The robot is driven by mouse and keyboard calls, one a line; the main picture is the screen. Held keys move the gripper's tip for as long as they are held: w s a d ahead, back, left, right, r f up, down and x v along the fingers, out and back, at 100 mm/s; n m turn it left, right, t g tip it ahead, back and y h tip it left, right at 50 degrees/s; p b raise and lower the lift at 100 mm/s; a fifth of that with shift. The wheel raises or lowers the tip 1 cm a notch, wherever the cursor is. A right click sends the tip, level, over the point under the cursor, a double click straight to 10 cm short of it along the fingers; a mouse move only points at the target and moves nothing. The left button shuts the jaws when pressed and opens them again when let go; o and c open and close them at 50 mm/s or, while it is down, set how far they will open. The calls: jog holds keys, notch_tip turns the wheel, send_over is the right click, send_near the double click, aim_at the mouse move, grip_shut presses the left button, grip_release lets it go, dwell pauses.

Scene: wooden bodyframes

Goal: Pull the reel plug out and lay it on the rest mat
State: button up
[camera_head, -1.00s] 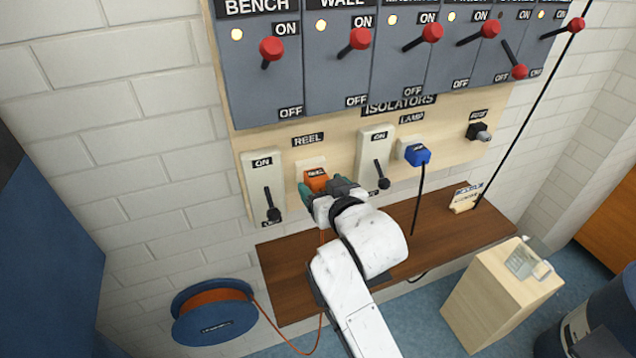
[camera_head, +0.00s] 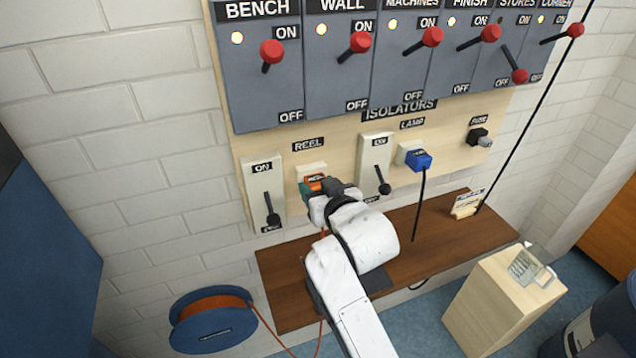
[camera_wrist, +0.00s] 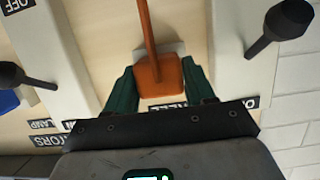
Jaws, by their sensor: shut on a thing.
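The orange reel plug (camera_head: 317,184) is at the white socket block (camera_head: 311,169) under the REEL label. My gripper (camera_head: 316,189) is shut on it; the green fingers stand either side of the plug (camera_wrist: 160,76) in the wrist view. I cannot tell whether the plug is still partly in the socket or just clear of it. Its orange cord (camera_wrist: 147,25) trails from it down to the blue reel (camera_head: 212,320).
The reel switch (camera_head: 272,212) is left of the plug, its lever down. The lamp switch (camera_head: 382,180) and blue lamp plug (camera_head: 418,160) with hanging cord are to the right. A small card (camera_head: 466,204) stands on the shelf; a wooden pedestal (camera_head: 490,305) stands further right.

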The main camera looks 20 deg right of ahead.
jog(key=c, duration=0.4)
jog(key=shift+s+p, duration=0.4)
jog(key=shift+s, duration=0.35)
dwell(0.4)
jog(key=shift+s+p, duration=0.4)
jog(key=shift+s, duration=0.75)
